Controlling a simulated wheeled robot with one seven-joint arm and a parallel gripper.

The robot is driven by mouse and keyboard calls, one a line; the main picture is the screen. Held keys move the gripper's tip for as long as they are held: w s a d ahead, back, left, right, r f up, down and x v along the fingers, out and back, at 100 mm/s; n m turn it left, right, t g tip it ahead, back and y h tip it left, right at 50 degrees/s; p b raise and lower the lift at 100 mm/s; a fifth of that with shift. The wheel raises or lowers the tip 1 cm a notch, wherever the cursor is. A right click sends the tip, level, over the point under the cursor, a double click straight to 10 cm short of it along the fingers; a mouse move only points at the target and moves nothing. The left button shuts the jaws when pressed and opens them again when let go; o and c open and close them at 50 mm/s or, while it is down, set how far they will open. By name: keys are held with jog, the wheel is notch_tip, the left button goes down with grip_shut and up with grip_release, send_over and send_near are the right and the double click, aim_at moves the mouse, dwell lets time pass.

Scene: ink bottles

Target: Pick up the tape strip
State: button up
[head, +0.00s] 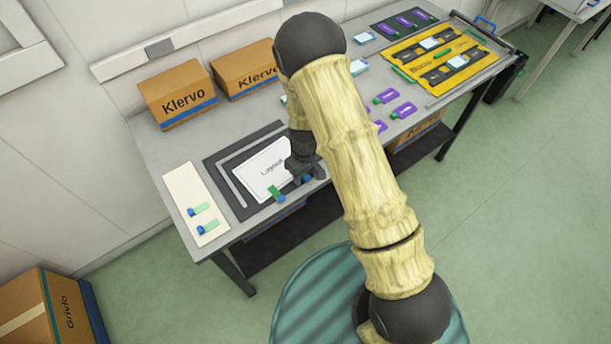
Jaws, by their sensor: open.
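My gripper (306,174), dark and small in the head view, is open at the front right part of a white sheet (262,172) marked "Layout". A small green piece with a blue end (276,193) lies at the sheet's front edge, just left of my gripper and apart from it. A bit of blue and green (306,178) shows right at the fingers, mostly hidden by them. Two more green pieces with blue ends, one farther back (198,209) and one nearer (208,228), lie on a cream board (184,184). I cannot tell which piece is the tape strip.
The sheet lies on a dark mat (222,170) on the grey table (160,150). Two Klervo boxes, left (178,95) and right (245,69), stand against the wall. Purple bottles (404,110) and a yellow tray (440,85) lie beyond my arm, which hides the table's middle.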

aim_at(306, 175)
jog(key=c, duration=0.8)
notch_tip(306, 175, up, 10)
jog(key=shift+r+b, duration=0.1)
jog(key=shift+b, duration=0.75)
